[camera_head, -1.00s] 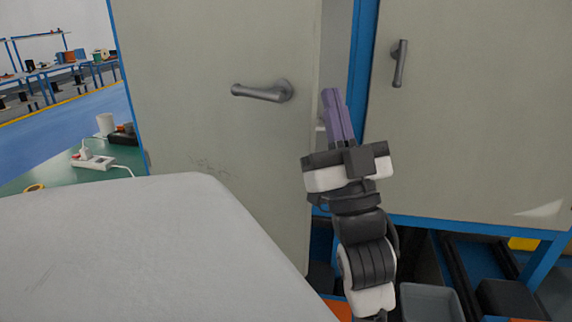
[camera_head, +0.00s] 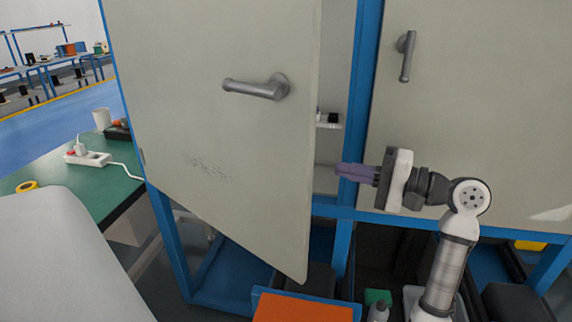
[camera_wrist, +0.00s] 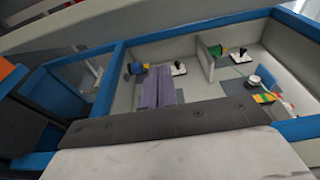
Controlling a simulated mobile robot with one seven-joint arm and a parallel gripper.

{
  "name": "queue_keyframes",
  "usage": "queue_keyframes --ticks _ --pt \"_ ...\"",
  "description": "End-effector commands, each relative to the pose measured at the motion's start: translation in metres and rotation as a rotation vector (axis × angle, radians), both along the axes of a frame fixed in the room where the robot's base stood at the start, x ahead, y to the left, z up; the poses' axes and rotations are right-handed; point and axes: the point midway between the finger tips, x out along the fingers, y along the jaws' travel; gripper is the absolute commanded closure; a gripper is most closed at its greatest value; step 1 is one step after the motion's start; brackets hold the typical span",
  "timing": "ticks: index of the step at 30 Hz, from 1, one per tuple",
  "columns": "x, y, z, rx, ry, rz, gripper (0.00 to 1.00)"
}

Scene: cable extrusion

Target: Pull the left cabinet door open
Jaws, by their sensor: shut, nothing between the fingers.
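The left cabinet door (camera_head: 215,165) is a grey-beige panel that stands ajar, swung out from the blue frame. Its lever handle (camera_head: 258,87) is turned sideways near the free edge. My gripper (camera_head: 340,171) is shut and empty, with its purple fingers pointing left at the gap between the door's free edge and the frame. The fingers are close to the door edge; I cannot tell whether they touch it. In the wrist view my fingers (camera_wrist: 158,88) lie over the cabinet's inside, where several small items sit in compartments.
The right door (camera_head: 478,120) is closed, with its handle (camera_head: 406,56) upright. A blue frame post (camera_head: 362,95) stands between the doors. Under the cabinet are an orange-topped box (camera_head: 300,308) and bins. A green table (camera_head: 75,180) with a power strip (camera_head: 88,157) stands at the left.

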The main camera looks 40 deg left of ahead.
Motion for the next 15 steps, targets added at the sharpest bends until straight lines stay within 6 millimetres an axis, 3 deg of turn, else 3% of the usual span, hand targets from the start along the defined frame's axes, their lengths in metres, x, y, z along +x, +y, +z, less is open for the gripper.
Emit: queue_keyframes --ticks 5,15 --pt "-0.01 0.022 0.002 -0.001 0.0 0.006 1.0" --pt "-0.034 0.091 0.002 0.0 -0.001 0.004 1.0"
